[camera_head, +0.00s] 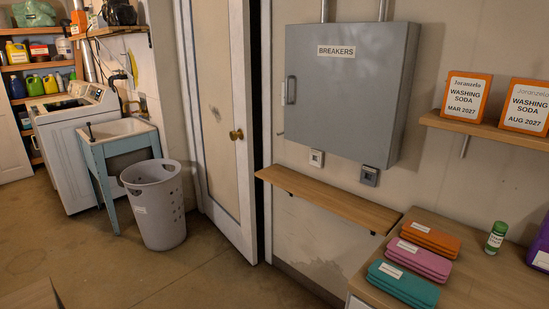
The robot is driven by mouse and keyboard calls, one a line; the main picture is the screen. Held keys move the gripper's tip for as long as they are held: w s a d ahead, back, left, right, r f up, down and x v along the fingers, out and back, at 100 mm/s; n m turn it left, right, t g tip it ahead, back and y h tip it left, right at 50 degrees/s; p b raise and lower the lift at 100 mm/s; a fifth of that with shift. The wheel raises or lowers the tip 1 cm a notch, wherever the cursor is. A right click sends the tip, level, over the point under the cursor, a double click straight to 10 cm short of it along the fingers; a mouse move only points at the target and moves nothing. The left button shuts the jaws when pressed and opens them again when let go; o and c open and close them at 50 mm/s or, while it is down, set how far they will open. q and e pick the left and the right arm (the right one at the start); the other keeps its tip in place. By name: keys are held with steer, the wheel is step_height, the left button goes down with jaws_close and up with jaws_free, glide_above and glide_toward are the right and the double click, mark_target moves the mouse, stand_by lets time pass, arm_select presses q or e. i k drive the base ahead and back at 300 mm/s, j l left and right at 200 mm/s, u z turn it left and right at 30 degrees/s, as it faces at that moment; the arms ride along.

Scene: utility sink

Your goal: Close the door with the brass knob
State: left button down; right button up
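The door (215,75) is a tan panel with white edging, standing left of the breaker cabinet. Its brass knob (236,134) sits near its right edge. The door appears ajar: a dark gap (263,60) runs along its right edge, between it and the wall. Its lower right corner comes out over the floor. Neither of my grippers is in view.
A grey laundry basket (153,208) stands on the floor left of the door, by a utility sink (118,130) and a washer (72,115). A narrow wooden shelf (330,200) juts from the wall right of the door. The floor (205,280) before the door is clear.

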mark_target(217, 33)
steer(key=i+u, duration=0.4)
steer(key=i, duration=1.25)
steer(key=i+z, duration=0.3)
steer(key=i, duration=0.15)
steer(key=i+j+z, duration=0.1)
steer(key=i+z, duration=0.15)
steer(key=i, duration=0.2)
